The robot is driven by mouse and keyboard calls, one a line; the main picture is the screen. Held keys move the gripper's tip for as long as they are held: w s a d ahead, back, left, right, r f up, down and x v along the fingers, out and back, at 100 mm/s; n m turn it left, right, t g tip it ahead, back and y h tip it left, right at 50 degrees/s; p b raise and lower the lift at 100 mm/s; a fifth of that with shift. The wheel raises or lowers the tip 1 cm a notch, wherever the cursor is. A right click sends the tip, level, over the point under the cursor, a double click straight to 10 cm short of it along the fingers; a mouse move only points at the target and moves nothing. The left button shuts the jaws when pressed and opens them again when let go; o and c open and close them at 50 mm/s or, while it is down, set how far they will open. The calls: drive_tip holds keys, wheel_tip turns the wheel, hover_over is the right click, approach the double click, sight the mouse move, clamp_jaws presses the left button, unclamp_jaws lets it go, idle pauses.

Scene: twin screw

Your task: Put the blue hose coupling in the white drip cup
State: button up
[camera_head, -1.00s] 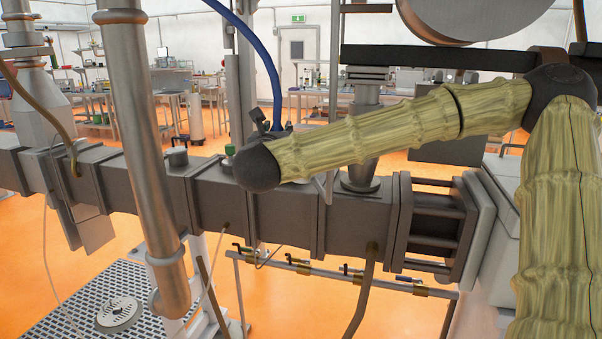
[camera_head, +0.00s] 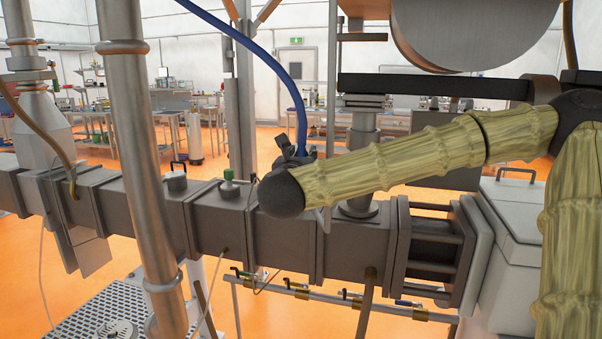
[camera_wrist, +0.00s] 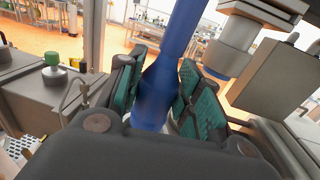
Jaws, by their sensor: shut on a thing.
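The blue hose coupling (camera_wrist: 152,98) is the wide lower end of a blue hose (camera_wrist: 183,30) in the wrist view. My gripper (camera_wrist: 160,78) is shut on it, with teal ribbed pads on both sides. In the head view the blue hose (camera_head: 290,85) arches down to my gripper (camera_head: 294,152), which is largely hidden behind the rounded end of my arm, above the grey barrel. The coupling is hidden there. I cannot pick out the white drip cup with certainty in either view.
The long grey machine barrel (camera_head: 220,215) crosses below my arm. A green-capped fitting (camera_head: 228,183) and a small metal pot with a black handle (camera_head: 176,180) stand on it. A thick vertical pipe (camera_head: 138,150) rises at left. A valve rail (camera_head: 320,297) runs below.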

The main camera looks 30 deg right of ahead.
drive_tip(key=shift+f+p, duration=0.55)
drive_tip(key=shift+f, duration=1.45)
drive_tip(key=shift+s, duration=0.1)
drive_tip(key=shift+a+f+b, duration=0.1)
drive_tip(key=shift+f+b, duration=0.55)
drive_tip(key=shift+b, duration=0.3)
